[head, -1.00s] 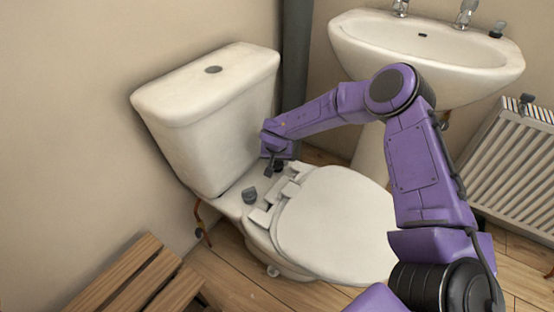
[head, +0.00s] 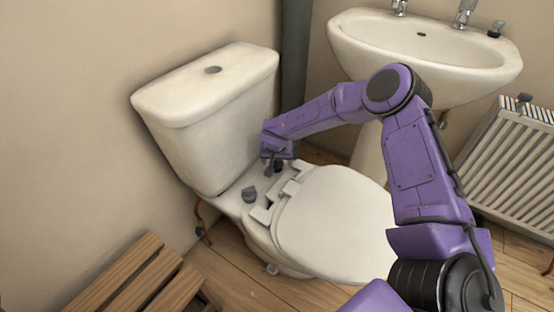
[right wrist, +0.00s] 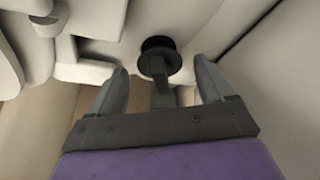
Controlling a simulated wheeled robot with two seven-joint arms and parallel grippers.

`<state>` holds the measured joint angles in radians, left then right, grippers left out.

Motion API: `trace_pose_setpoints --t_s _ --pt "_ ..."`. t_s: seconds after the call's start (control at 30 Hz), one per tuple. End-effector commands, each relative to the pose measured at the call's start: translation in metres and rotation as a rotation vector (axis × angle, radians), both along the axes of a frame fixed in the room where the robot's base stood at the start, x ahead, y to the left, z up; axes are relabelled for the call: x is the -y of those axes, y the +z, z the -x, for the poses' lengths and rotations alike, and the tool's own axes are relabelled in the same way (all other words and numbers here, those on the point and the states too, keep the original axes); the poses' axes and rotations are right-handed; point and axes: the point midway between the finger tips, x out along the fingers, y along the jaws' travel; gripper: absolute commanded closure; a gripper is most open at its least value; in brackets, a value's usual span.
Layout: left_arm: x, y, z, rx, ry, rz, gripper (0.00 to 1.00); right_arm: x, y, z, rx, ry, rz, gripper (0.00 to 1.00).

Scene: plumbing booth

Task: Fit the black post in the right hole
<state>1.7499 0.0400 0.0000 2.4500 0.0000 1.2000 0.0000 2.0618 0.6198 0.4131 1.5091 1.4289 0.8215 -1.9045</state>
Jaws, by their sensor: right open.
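The white toilet (head: 240,205) stands against the wall, its lid and seat down. A black post (right wrist: 160,58) with a wide round collar stands at the toilet's rear ledge in the right wrist view. It also shows as a small dark shape by my gripper in the head view (head: 278,167). My right gripper (right wrist: 160,72) is open, with one finger on each side of the post and gaps between. In the head view my right gripper (head: 271,168) is low behind the seat hinges. A second dark grey post (head: 249,194) sits on the ledge to the left. The holes themselves are hidden.
The cistern (head: 205,125) rises close behind the ledge. The white seat lid (head: 335,225) lies in front, with hinge blocks (head: 280,198) between. A basin (head: 425,55), a radiator (head: 515,150) and a wooden slatted stool (head: 140,275) stand around.

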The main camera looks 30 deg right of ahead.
Motion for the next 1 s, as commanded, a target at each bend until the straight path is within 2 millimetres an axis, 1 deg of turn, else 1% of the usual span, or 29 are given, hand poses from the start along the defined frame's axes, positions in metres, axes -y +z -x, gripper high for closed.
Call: trace_pose_setpoints --t_s 0.07,0.13,0.3,0.4,0.5,0.6,1.0 --pt "0.0 0.005 0.0 0.0 0.0 0.0 0.19 -0.002 0.01 0.001 0.002 0.001 -0.001 0.19" --pt "0.0 0.012 0.0 0.0 0.0 0.0 0.19 -0.005 0.023 0.005 0.003 0.002 -0.001 0.19" --pt "0.0 0.03 0.0 0.0 0.0 0.0 0.19 -0.014 0.064 0.018 0.003 0.001 -0.001 0.19" --pt "0.0 0.037 0.0 0.0 0.0 0.0 0.19 -0.019 0.081 0.025 0.002 0.001 -0.001 0.19" --pt "0.0 0.04 0.0 0.0 0.0 0.0 0.19 -0.022 0.092 0.03 0.001 -0.001 -0.001 0.19" --pt "0.0 0.041 0.0 0.0 0.0 0.0 0.19 -0.024 0.097 0.032 0.001 -0.001 0.0 0.19" --pt "0.0 0.041 0.0 0.0 0.0 0.0 0.19 -0.024 0.097 0.032 0.001 -0.001 0.0 0.19"
